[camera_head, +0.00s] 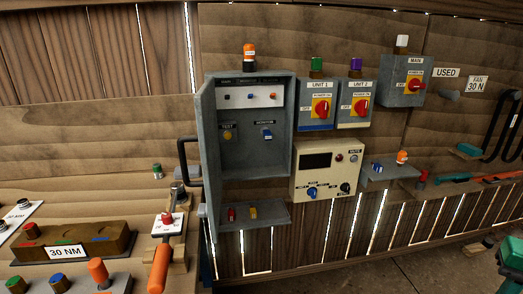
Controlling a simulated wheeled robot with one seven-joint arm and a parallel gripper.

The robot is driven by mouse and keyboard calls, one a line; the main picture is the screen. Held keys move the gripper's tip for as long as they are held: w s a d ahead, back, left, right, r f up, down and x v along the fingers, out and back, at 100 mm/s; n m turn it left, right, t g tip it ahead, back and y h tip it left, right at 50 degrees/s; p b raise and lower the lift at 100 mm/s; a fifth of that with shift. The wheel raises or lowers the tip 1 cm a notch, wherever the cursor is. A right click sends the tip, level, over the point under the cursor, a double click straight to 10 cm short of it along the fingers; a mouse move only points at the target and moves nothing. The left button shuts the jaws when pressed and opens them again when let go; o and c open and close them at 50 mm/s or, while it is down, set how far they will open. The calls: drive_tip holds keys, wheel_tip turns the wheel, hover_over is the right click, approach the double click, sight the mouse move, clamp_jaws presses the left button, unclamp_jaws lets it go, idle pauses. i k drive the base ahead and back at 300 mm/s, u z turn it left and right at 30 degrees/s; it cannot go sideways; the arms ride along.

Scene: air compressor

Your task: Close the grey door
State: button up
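The grey door (208,150) belongs to the grey wall cabinet (281,155) left of the middle. It stands open, hinged on the cabinet's left side and swung out towards me, so I see it nearly edge-on. A black bar handle (185,162) sticks out on the door's left side. The cabinet's inside is exposed, with a white switch panel (250,96), a yellow button and a blue switch.
Below the cabinet is a grey shelf (255,214) with small red and yellow parts. A workbench with a 30 NM block (72,242) and an orange-handled tool (159,268) lies at the lower left, near the door. A beige control box (327,172) hangs right of the cabinet. Floor shows at lower right.

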sight(205, 109)
drive_tip(key=z, duration=1.05)
drive_tip(key=k, duration=1.05)
drive_tip(key=u, duration=1.55)
drive_tip(key=i, duration=1)
drive_tip(key=z, duration=0.25)
